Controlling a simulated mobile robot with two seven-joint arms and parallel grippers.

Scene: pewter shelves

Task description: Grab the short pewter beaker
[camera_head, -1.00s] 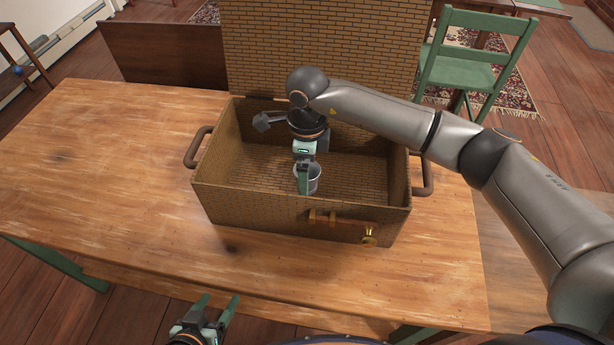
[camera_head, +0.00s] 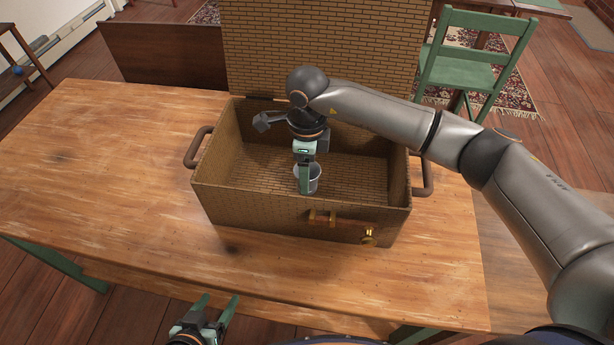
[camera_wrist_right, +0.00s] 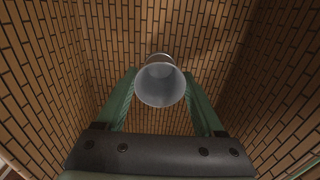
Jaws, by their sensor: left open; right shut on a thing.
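The short pewter beaker (camera_head: 314,174) is a small grey metal cup inside the brick-patterned case on the table. My right gripper (camera_head: 305,187) reaches down into the case from above and is shut on the beaker. In the right wrist view the beaker (camera_wrist_right: 160,84) sits between the two green fingers, its round open mouth facing the camera. A finger covers part of the beaker in the head view. My left gripper (camera_head: 217,309) is open and empty at the table's front edge, low in the head view.
The open case (camera_head: 255,208) has its lid (camera_head: 320,50) raised at the back, side handles and a front latch (camera_head: 368,237). The wooden table (camera_head: 110,170) is clear to the left. A green chair (camera_head: 474,65) stands behind on the right.

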